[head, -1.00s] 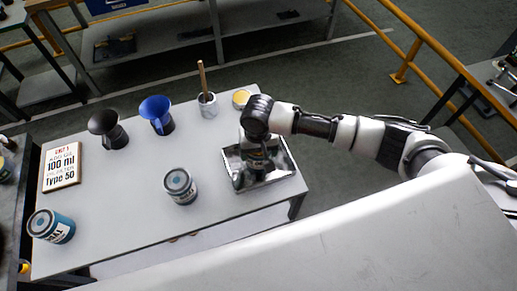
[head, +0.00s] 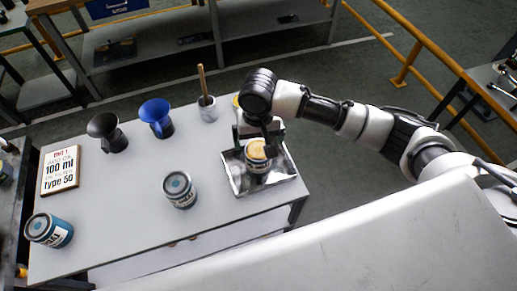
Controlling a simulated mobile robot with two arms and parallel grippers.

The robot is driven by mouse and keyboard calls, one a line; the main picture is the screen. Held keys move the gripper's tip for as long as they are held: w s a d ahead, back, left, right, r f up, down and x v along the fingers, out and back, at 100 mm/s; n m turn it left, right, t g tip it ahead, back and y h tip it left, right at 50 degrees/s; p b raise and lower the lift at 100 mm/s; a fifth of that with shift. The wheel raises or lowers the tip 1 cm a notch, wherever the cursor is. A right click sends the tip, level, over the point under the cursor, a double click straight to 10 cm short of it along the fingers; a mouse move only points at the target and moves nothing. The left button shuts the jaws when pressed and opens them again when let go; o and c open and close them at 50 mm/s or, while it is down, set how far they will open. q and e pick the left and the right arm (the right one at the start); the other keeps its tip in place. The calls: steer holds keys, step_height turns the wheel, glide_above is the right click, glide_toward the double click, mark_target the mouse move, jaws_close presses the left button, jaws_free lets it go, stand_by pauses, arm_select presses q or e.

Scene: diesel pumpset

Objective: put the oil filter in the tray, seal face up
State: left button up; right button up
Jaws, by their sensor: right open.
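The metal tray (head: 232,172) sits at the right end of the table. A short cylinder with a pale yellow top and a dark blue and white label, which looks like the oil filter (head: 258,160), stands upright in it with the yellow end up. My right gripper (head: 268,142) is open at the filter's upper back side. I cannot tell whether a finger touches it. The arm hides part of the tray's back edge. My left gripper is not in view.
Two blue and white cans (head: 179,190) (head: 50,230) stand on the table. Behind are a black funnel (head: 107,132), a blue funnel (head: 157,117) and a cup with a brush (head: 208,108). A yellow-topped item (head: 236,101) is mostly hidden by my arm. A sign (head: 60,170) lies left. The table's front middle is clear.

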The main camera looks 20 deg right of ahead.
steer(key=shift+r, duration=2.1)
steer(key=s+a+f+n+t+y, duration=0.1)
steer(key=s+a+f+n+y, duration=0.15)
steer(key=s, duration=0.25)
steer(key=s+a+f+n+t+y, duration=0.1)
steer(key=s+a+f, duration=0.15)
steer(key=s, duration=0.25)
steer(key=s+d+f+t+h, duration=0.2)
steer(key=s+d+f+h, duration=0.1)
steer(key=s+d, duration=0.85)
step_height(320, 180, down, 28)
steer(key=g+b, duration=0.2)
steer(key=s+d+f, duration=0.2)
steer(key=s+f, duration=0.6)
steer(key=s+d+f+g+b, duration=0.1)
steer(key=s+f, duration=0.7)
steer(key=f, duration=0.1)
steer(key=shift+s+d+f+n+b, duration=0.2)
steer(key=shift+d+f+n+b, duration=0.1)
steer(key=shift+d+n, duration=0.1)
